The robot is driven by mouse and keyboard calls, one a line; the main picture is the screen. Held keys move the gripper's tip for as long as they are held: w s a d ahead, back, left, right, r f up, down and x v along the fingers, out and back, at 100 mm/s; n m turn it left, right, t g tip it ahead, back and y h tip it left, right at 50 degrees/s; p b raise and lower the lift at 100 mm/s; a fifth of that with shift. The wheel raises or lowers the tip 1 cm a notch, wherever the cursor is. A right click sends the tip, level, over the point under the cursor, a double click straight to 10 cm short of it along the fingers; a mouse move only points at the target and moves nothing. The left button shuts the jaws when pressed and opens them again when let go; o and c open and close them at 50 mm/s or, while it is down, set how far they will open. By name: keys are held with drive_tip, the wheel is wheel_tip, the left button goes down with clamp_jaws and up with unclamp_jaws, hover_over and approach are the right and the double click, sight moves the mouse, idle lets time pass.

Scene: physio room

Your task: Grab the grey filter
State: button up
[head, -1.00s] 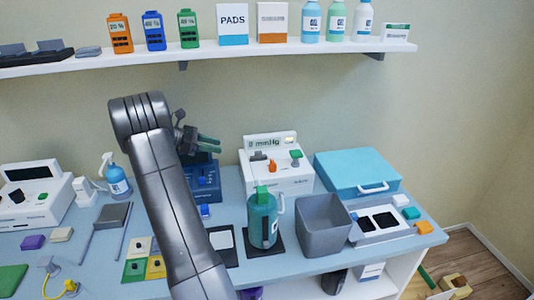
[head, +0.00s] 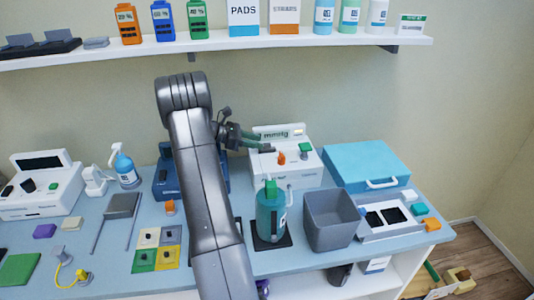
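A small dark grey piece (head: 267,148), which looks like the grey filter, is on top of the white mmHg device (head: 285,172). An orange piece (head: 281,157) and a green piece (head: 305,149) are beside it to the right. My gripper (head: 257,140) reaches in from the left, with its green fingers pointing right. The two fingers look apart with nothing between them. Their tips are close to the grey piece; I cannot tell whether they touch it. My arm hides part of the bench behind it.
A green-blue pump bottle (head: 270,216) stands in front of the device. A grey open bin (head: 331,222) and a blue case (head: 366,166) are to its right. A shelf (head: 240,43) with bottles and boxes runs above.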

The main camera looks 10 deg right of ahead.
drive_tip(key=x, duration=0.3)
drive_tip(key=shift+s+d+f+p, duration=0.15)
drive_tip(key=shift+d+p, duration=0.1)
drive_tip(key=shift+p, duration=0.1)
clamp_jaws()
